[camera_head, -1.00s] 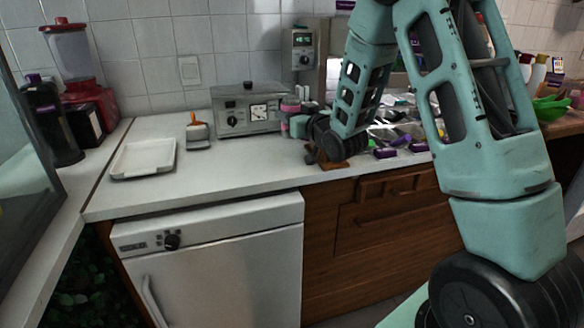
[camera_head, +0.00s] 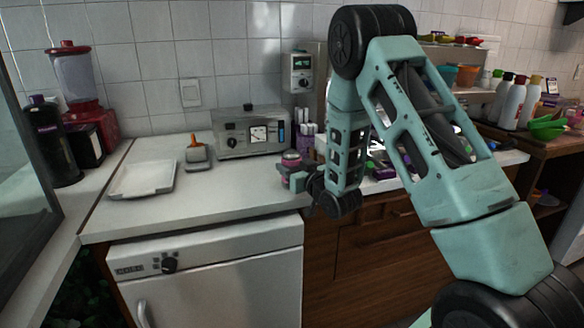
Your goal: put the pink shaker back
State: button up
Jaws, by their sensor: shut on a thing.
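The pink shaker (camera_head: 291,156) shows as a small pink top at the end of my arm, over the front part of the white counter. My gripper (camera_head: 287,172) is shut on it, left of my wrist. The gripper's parts hide most of the shaker's lower body. I cannot tell whether its base touches the counter.
A white tray (camera_head: 125,193) and an orange-handled tool (camera_head: 197,153) lie on the counter at left. A metal appliance (camera_head: 232,151) stands at the back, with purple-and-white items (camera_head: 306,135) beside it. The counter between the tray and my gripper is clear.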

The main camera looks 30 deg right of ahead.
jog(key=shift+f, duration=0.2)
jog(key=o, duration=1)
jog(key=shift+o, duration=0.2)
jog(key=shift+r, duration=0.1)
jog(key=shift+r, duration=0.1)
jog(key=s+p, duration=0.6)
jog(key=s, duration=0.6)
jog(key=shift+a, duration=0.15)
